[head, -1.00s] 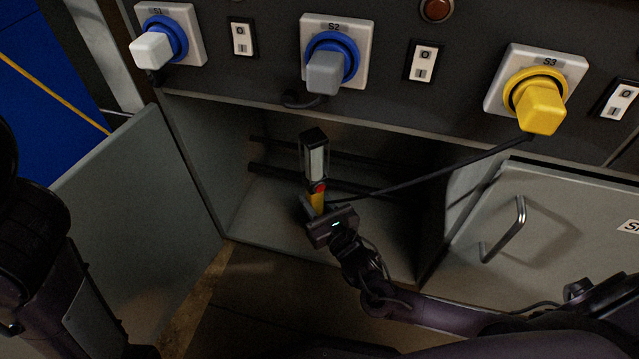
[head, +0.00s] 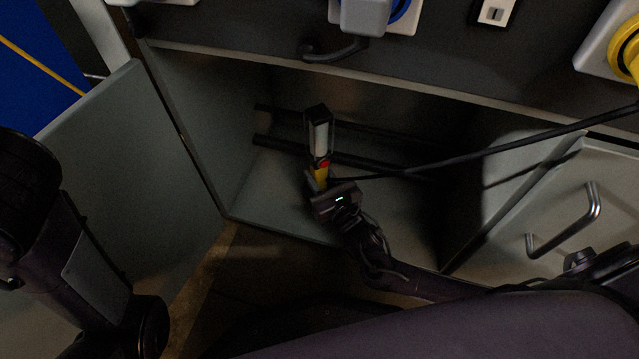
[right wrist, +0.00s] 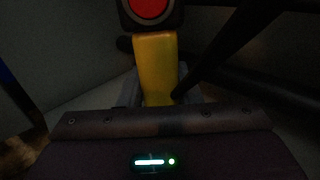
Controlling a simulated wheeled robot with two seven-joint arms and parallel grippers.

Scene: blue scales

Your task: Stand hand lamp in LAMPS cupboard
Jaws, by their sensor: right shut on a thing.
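The hand lamp (head: 320,140) has a black top with a pale light panel, a red button and a yellow grip. It is upright inside the open cupboard (head: 285,190). My right gripper (head: 318,184) is shut on its yellow grip. In the right wrist view the yellow grip of the hand lamp (right wrist: 156,68) stands between the fingers, with the red button above. The lamp's foot is hidden by the gripper, so I cannot tell whether it touches the floor. A black cable runs from near the grip to the upper right. My left arm is at the left edge; its gripper is out of view.
The cupboard's grey door (head: 130,150) stands open at the left. Dark rails (head: 345,157) run along the back inside. A closed door with a metal handle (head: 570,225) is at the right. Sockets and a switch (head: 494,12) line the panel above. Floor room is free around the lamp.

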